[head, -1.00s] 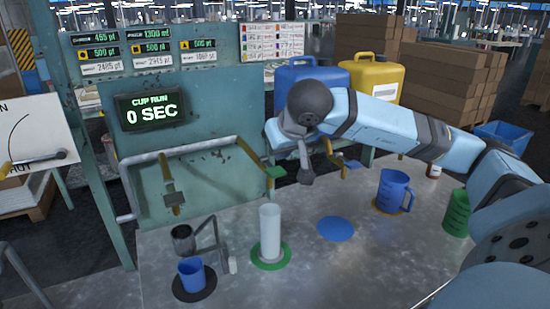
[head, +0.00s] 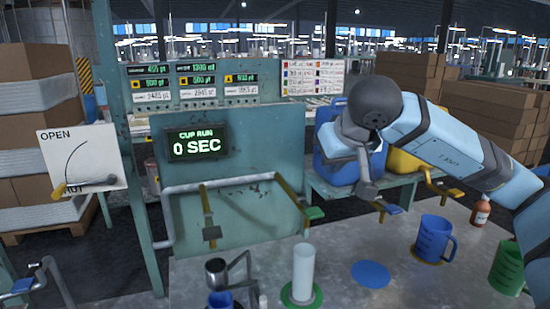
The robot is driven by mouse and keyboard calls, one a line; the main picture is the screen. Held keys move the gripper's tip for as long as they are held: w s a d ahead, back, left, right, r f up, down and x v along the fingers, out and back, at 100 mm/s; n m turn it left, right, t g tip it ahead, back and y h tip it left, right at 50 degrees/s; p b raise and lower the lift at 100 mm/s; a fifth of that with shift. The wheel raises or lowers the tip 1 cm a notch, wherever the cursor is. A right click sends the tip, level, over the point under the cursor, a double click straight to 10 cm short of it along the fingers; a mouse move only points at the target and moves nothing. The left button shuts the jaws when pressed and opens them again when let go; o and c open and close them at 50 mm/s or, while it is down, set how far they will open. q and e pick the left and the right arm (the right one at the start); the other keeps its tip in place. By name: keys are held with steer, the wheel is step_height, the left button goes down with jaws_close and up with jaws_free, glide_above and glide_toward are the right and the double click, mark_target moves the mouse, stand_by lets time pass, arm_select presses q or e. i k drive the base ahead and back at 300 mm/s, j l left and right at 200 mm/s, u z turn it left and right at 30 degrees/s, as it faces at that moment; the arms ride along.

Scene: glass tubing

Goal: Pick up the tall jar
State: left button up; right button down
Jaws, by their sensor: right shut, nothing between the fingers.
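The tall jar, a slim pale upright cylinder (head: 303,265), stands on a green ring (head: 287,296) on the grey table, near the bottom of the head view. My right gripper (head: 367,190) is shut and empty. It hangs below the dark round wrist joint, up and to the right of the jar and clear of it. My left gripper is not in view.
A blue flat disc (head: 371,274) lies right of the jar. A blue jug (head: 434,238) and a green jug (head: 507,267) stand farther right, with a brown bottle (head: 480,213) behind.

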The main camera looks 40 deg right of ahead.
mark_target(301, 294)
steer(key=k+j, duration=0.25)
steer(key=k, duration=0.2)
steer(key=k+j, duration=0.2)
steer(key=k, duration=0.3)
